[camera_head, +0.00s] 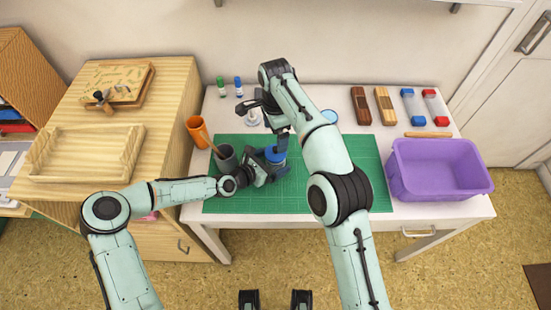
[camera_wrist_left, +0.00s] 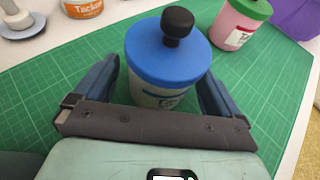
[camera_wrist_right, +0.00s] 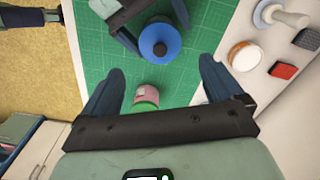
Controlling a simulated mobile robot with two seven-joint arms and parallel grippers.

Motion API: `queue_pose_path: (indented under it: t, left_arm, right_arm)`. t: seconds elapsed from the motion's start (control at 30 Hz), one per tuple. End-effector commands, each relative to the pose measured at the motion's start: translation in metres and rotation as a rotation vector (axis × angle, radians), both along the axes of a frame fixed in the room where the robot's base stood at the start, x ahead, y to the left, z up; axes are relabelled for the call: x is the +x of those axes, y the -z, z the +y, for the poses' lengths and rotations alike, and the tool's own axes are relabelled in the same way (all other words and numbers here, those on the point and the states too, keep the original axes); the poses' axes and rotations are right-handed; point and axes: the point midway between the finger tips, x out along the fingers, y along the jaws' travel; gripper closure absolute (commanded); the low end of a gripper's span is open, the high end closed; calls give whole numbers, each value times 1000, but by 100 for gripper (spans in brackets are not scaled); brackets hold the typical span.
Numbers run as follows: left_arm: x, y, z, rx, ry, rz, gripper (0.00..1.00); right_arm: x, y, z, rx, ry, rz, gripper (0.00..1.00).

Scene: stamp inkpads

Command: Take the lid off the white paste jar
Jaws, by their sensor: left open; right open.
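The white paste jar (camera_wrist_left: 158,98) stands upright on the green cutting mat. Its blue lid (camera_wrist_left: 165,55) is on, with a black knob (camera_wrist_left: 178,22) on top. The lid also shows in the head view (camera_head: 275,154) and the right wrist view (camera_wrist_right: 160,52). My left gripper (camera_wrist_left: 160,75) is open, low over the mat, with one finger on each side of the jar; I cannot tell whether they touch it. My right gripper (camera_head: 268,116) is open and empty, higher up and behind the jar in the head view. In its wrist view the jar lies beyond the fingertips.
A pink jar with a green lid (camera_wrist_left: 238,25) stands near the paste jar. An orange-labelled jar (camera_wrist_left: 82,8) and a white stamp (camera_wrist_right: 283,16) are close by. A dark cup (camera_head: 226,158) and an orange cup (camera_head: 198,130) stand left. A purple bin (camera_head: 440,190) is at right.

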Motion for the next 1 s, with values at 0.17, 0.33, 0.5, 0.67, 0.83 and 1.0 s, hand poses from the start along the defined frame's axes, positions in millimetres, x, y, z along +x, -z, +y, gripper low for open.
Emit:
queue_pose_path:
  t: [0.17, 0.33, 0.5, 0.67, 0.83, 1.0]
  left_arm:
    - [0, 0, 0, 0, 0, 0, 38]
    - [0, 0, 0, 0, 0, 0, 83]
    - [0, 0, 0, 0, 0, 0, 83]
    - [0, -1, 0, -1, 0, -1, 83]
    - [0, -1, 0, -1, 0, -1, 83]
    - [0, -1, 0, -1, 0, -1, 83]
  right_arm:
    - [0, 0, 0, 0, 0, 0, 6]
    - [0, 0, 0, 0, 0, 0, 16]
    - [7, 6, -6, 3, -35, -31, 53]
    - [29, 26, -24, 8, -171, -144, 53]
    - [51, 49, -46, -4, -409, -322, 53]
    - [61, 63, -58, -31, -664, -512, 53]
